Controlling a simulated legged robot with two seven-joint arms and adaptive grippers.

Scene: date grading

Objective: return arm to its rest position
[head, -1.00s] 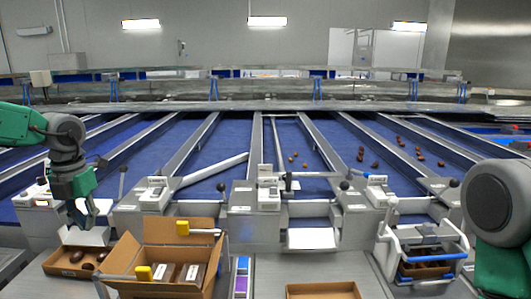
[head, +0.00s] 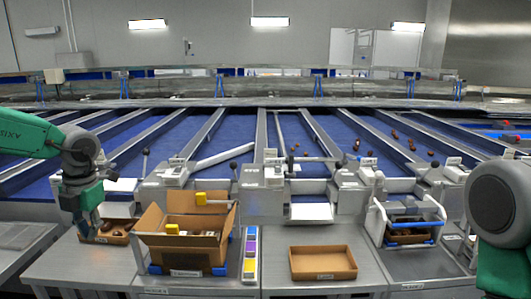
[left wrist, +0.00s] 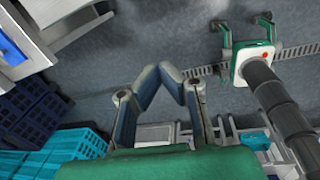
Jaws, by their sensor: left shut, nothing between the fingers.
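My left gripper (head: 88,230) hangs fingers down at the left in the head view, beside the small brown tray (head: 122,240) that holds several dark dates. In the left wrist view its two fingers (left wrist: 158,74) meet at the tips with nothing between them, above the grey floor. My right arm (head: 502,205) shows only in part at the right edge of the head view; its gripper is out of view.
An open carton (head: 190,256) with yellow clips stands on the bench right of the left gripper. An empty shallow tray (head: 322,264) lies mid-bench. Blue lanes (head: 240,135) run behind. Teal crates (left wrist: 60,150) stand on the floor.

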